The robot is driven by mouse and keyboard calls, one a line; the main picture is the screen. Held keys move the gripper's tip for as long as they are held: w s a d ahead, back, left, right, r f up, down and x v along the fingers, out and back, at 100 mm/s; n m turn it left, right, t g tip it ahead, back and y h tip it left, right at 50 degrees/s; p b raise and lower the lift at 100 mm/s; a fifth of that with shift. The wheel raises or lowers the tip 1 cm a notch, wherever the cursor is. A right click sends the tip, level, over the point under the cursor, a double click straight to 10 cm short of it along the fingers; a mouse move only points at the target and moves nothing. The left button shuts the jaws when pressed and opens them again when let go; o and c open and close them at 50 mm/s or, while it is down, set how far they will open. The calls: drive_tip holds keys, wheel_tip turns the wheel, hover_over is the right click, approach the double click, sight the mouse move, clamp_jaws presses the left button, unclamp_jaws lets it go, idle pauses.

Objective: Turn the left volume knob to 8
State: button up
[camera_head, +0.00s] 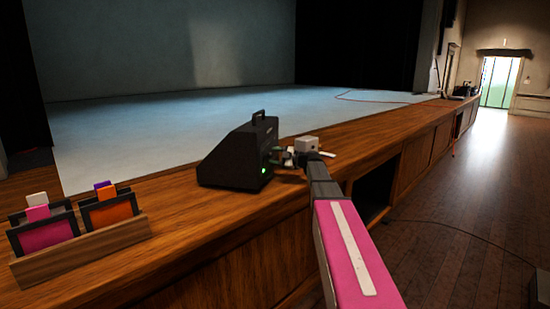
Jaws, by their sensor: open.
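A black wedge-shaped box (236,155) with a handle on top stands on the wooden ledge. A small green light shows on its right-hand face. Its knobs and any markings are too small or hidden to make out, so I cannot tell the left volume knob or its setting. My gripper (279,157) is at the end of my pink and grey arm, close to the box's right-hand face. It is open. I cannot tell whether its fingers touch the box or stand around a knob.
A wooden holder (80,255) with pink and orange framed cards stands at the left on the ledge (175,200). The wooden floor (470,210) at the right is mostly clear, with a thin cable.

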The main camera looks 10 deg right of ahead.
drive_tip(key=c, duration=0.9)
drive_tip(key=shift+m, duration=0.3)
